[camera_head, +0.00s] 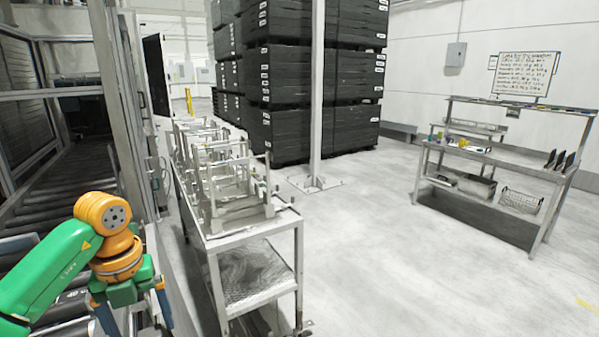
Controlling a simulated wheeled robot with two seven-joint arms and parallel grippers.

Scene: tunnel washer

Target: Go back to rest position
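My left arm comes in from the lower left, green with orange joints. Its gripper (138,320) points down over the roller conveyor at the left, near the bottom edge of the view. Its two bluish fingers stand apart, with nothing visible between them, though the tips are close to the frame edge. My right arm and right gripper are not in view.
A metal cart (255,236) with several rack fixtures (228,180) on top stands just right of my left arm. A post (317,100) and stacked black crates (300,75) are behind it. A workbench (495,155) stands at the right. The floor between is clear.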

